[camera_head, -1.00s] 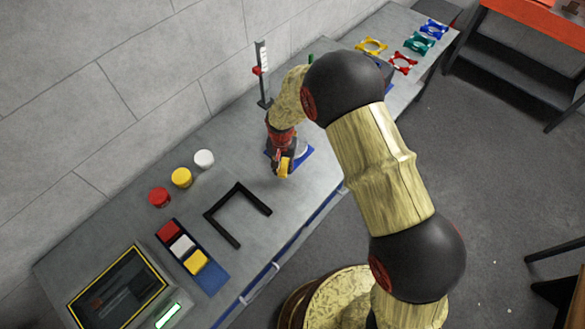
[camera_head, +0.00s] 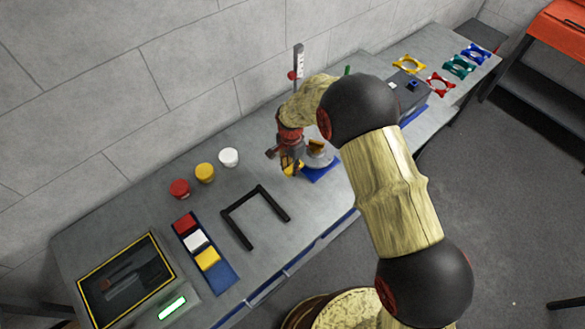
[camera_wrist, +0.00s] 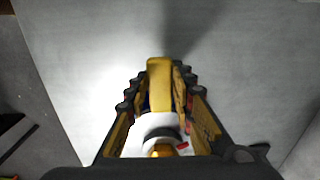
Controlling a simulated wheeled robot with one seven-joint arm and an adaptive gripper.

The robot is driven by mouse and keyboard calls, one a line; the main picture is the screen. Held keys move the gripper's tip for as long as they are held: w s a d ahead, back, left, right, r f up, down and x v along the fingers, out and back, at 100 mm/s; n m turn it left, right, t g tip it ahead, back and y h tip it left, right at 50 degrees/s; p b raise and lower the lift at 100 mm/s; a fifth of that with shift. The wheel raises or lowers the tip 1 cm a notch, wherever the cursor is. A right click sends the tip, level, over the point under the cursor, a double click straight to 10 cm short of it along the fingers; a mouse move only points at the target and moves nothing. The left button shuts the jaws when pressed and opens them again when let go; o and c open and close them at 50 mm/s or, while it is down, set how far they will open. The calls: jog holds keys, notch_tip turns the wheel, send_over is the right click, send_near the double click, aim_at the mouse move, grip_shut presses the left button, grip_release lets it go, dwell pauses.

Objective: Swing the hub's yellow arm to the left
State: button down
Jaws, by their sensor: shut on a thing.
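The hub (camera_head: 322,159) is a pale round body on a blue base plate (camera_head: 322,171), with a yellow block (camera_head: 316,146) on top. My gripper (camera_head: 291,166) is just left of the hub, pointing down. It is shut on the yellow arm (camera_head: 295,169), which sticks out to the left of the hub and is partly hidden by the fingers. In the wrist view the yellow arm (camera_wrist: 160,75) lies between the fingers of my gripper (camera_wrist: 160,85). The white hub body (camera_wrist: 153,123) shows below it there.
A black U-shaped frame (camera_head: 230,222) lies on the bench to the left. Red (camera_head: 179,189), yellow (camera_head: 204,173) and white (camera_head: 228,157) round buttons stand behind it. An upright gauge post (camera_head: 298,66) stands behind my gripper. Coloured rings (camera_head: 409,65) lie at the far right.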

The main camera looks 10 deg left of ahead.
dwell(0.3)
jog(key=c, duration=1.5)
grip_release()
jog(key=shift+c, duration=0.2)
notch_tip(320, 180, up, 12)
